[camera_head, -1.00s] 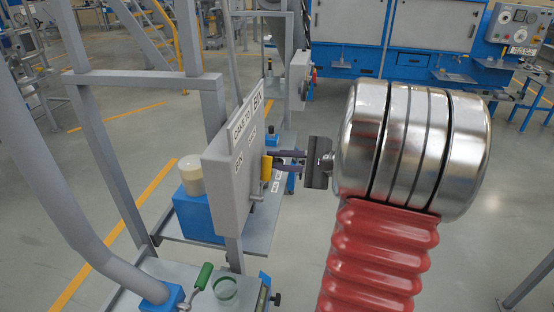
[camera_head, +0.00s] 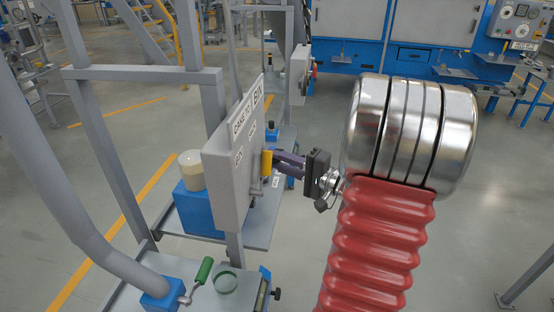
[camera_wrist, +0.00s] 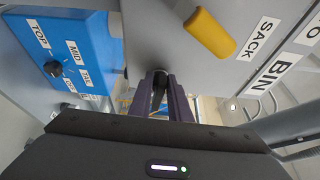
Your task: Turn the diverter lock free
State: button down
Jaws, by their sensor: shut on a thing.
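The diverter panel (camera_head: 228,180) is a light grey plate with label strips. In the wrist view, the panel (camera_wrist: 165,35) shows SACK and BIN labels. A yellow handle (camera_head: 266,163) sticks out from it and also shows in the wrist view (camera_wrist: 210,32). Just below it is a small grey lever (camera_head: 256,188), which looks like the lock. My gripper (camera_head: 279,163) is at the panel's front, close to the yellow handle. In the wrist view, its purple fingers (camera_wrist: 159,100) are shut on a dark lock lever (camera_wrist: 158,90) beside the handle. The fingers partly hide the lever.
A blue box (camera_wrist: 68,50) with a knob and TOP and MID labels is close by in the wrist view. A grey post frame (camera_head: 145,75) and slanted pipe (camera_head: 60,190) stand left. A green-handled lever (camera_head: 203,272) is below. The floor at right is open.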

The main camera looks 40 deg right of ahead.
jog(key=shift+a+f+n, duration=0.1)
jog(key=shift+f+n, duration=0.2)
jog(key=c, duration=2)
grip_release()
jog(key=shift+o, duration=0.8)
jog(key=shift+r, duration=0.15)
jog(key=shift+s, duration=0.1)
jog(key=v, duration=1.3)
jog(key=shift+s+f, duration=0.2)
jog(key=shift+s, duration=0.1)
